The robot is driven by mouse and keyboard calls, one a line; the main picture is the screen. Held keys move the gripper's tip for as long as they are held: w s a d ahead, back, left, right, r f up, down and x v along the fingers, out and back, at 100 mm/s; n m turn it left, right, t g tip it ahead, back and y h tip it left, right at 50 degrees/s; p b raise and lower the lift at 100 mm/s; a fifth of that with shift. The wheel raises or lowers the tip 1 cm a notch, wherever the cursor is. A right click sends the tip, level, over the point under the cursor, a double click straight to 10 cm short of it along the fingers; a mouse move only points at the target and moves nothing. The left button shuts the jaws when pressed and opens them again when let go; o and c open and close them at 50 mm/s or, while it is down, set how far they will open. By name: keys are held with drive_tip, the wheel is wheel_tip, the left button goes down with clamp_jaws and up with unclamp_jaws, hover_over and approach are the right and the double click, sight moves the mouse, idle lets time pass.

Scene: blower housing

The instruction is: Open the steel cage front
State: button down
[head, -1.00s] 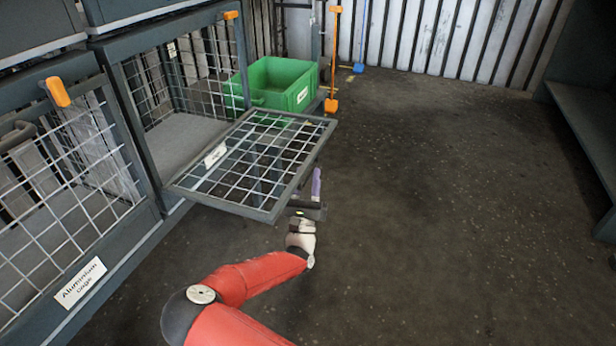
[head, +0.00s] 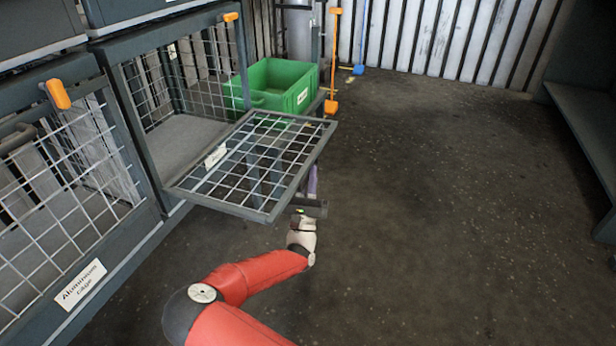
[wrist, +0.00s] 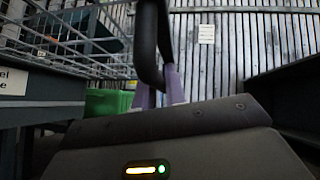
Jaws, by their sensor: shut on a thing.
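The steel cage front (head: 262,165) is a wire mesh panel in a dark frame. In the head view it is folded down to about level, sticking out from the open cage (head: 187,140). A white label (head: 215,156) lies on it; part of a label also shows in the wrist view (wrist: 12,82). My gripper (head: 312,182) is under the front's outer right edge, its purple fingers partly hidden by the frame. In the wrist view the fingers (wrist: 158,90) are shut on a dark bar-like handle (wrist: 150,45).
The aluminium cage (head: 80,285) at left has its front shut, with an orange latch (head: 58,93) above. A green crate (head: 275,92) and an orange-ended pole (head: 331,104) stand behind the lowered front. Floor to the right is clear up to a dark bench (head: 590,130).

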sight(309, 167)
wheel_tip(309, 167, up, 7)
drive_tip(key=n+y+p, duration=0.4)
drive_tip(key=n+p, duration=0.1)
drive_tip(key=p, duration=0.5)
drive_tip(key=shift+y, duration=0.3)
drive_tip(key=r+n+g+y+p, duration=0.1)
drive_tip(key=n+p, duration=0.1)
drive_tip(key=p, duration=0.1)
drive_tip(key=shift+a+r+y+p, duration=0.1)
drive_tip(key=shift+r+y+p, duration=0.25)
drive_tip(key=shift+r+y, duration=0.05)
drive_tip(key=shift+f, duration=0.1)
